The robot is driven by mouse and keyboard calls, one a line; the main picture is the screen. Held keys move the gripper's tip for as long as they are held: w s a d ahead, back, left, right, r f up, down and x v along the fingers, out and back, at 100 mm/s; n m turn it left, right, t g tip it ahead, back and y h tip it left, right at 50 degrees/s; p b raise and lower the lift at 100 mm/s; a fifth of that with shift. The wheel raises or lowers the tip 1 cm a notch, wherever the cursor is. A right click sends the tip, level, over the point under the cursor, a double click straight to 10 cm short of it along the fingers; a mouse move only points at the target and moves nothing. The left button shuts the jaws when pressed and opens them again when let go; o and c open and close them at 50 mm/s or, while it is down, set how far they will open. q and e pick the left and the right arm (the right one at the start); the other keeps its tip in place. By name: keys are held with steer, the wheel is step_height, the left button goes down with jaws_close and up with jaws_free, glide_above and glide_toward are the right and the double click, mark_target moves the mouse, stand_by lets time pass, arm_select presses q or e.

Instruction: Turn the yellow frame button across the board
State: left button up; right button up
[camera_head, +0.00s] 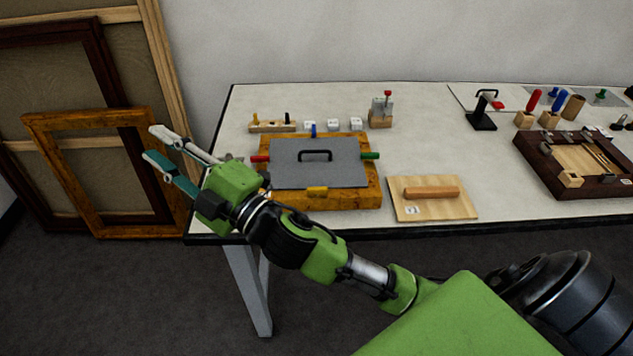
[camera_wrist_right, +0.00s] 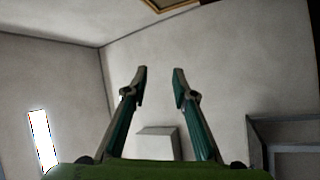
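The yellow frame button (camera_head: 317,192) sits on the front bar of the wooden frame (camera_head: 345,199), its long side parallel to the front edge of the grey board (camera_head: 345,176). The board lies in the frame and has a black handle (camera_head: 315,155). A red button (camera_head: 260,158) at left, a blue one (camera_head: 313,130) at back and a green one (camera_head: 370,155) at right point across the frame bars. My right gripper (camera_head: 152,143) is open and empty, left of the frame and apart from the button; its open fingers also show in the right wrist view (camera_wrist_right: 160,84). My left gripper is not in view.
The table (camera_head: 460,215) holds a panel with a wooden handle (camera_head: 432,193) right of the frame. A peg rack (camera_head: 272,127), white cubes (camera_head: 333,125) and a small stand (camera_head: 381,112) are behind. A dark tray (camera_head: 540,150) lies right.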

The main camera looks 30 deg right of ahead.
steer(key=s+a+r+n+g+y, duration=0.3)
steer(key=a+r+n+g+y, duration=0.25)
steer(key=a+n+y, duration=0.5)
steer(key=s+n+g, duration=0.2)
steer(key=n+g, duration=0.3)
steer(key=n, duration=0.2)
steer(key=n+g+h, duration=0.9)
steer(key=n+h, duration=0.3)
steer(key=h, duration=0.8)
glide_above(317, 188)
step_height(317, 188, down, 11)
step_height(317, 188, down, 14)
steer(key=p, duration=0.2)
steer(key=shift+p, duration=0.3)
jaws_close()
